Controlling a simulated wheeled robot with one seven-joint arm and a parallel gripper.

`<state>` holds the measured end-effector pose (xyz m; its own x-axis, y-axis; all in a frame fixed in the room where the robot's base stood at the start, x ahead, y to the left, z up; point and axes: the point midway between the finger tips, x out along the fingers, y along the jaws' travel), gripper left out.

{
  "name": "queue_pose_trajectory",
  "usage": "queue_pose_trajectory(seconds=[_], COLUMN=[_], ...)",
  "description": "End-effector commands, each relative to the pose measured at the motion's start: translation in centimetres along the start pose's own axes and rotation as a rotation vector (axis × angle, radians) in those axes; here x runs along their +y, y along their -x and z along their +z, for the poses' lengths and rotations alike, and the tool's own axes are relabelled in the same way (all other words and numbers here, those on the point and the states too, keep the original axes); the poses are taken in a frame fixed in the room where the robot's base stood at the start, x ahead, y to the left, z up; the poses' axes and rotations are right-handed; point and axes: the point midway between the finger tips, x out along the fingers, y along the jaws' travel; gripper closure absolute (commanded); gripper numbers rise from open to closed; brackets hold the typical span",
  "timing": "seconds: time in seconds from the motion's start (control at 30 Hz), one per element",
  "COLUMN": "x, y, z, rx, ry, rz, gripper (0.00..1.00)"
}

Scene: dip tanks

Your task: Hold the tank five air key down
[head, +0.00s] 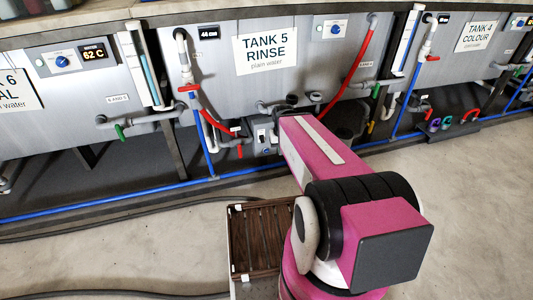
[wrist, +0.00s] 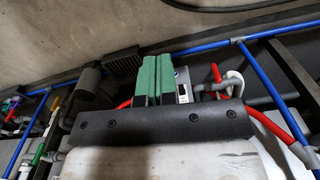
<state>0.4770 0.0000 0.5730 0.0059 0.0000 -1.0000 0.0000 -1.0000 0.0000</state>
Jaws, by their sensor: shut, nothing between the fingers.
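Tank 5 (head: 215,70), a grey tank with a sign reading "TANK 5 RINSE plain water", stands at the back centre in the head view. A small grey control box (head: 263,133) sits low in front of it, at the far end of my arm. In the wrist view, a box with a pale panel and a small dark part (wrist: 183,88) shows right beside my gripper (wrist: 153,60). The green fingers are shut together and empty. They hide part of the box. I cannot make out the air key or tell whether the fingertips touch it.
A red hose (head: 350,68) and a blue pipe (head: 203,145) run down the tank front. Tank 4 (head: 470,55) is to the right. A brown slatted crate (head: 231,240) stands near my base. The floor (head: 465,210) at right is clear.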

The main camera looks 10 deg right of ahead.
Motion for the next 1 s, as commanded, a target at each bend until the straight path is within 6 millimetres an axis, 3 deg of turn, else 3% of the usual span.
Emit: queue_pose_trajectory(seconds=[0.17, 0.27, 0.67, 1.0], x=[-0.4, -1.1, -4.0, -2.7], y=[-1.1, -2.9, -14.8, -26.4], z=[-1.2, -3.2, -14.9, -23.3], rx=[0.008, 0.027, 0.199, 0.373], ry=[-0.004, -0.014, -0.178, -0.450], rz=[-0.033, -0.096, -0.461, -0.656], gripper=[1.00, 1.00, 1.00, 1.00])
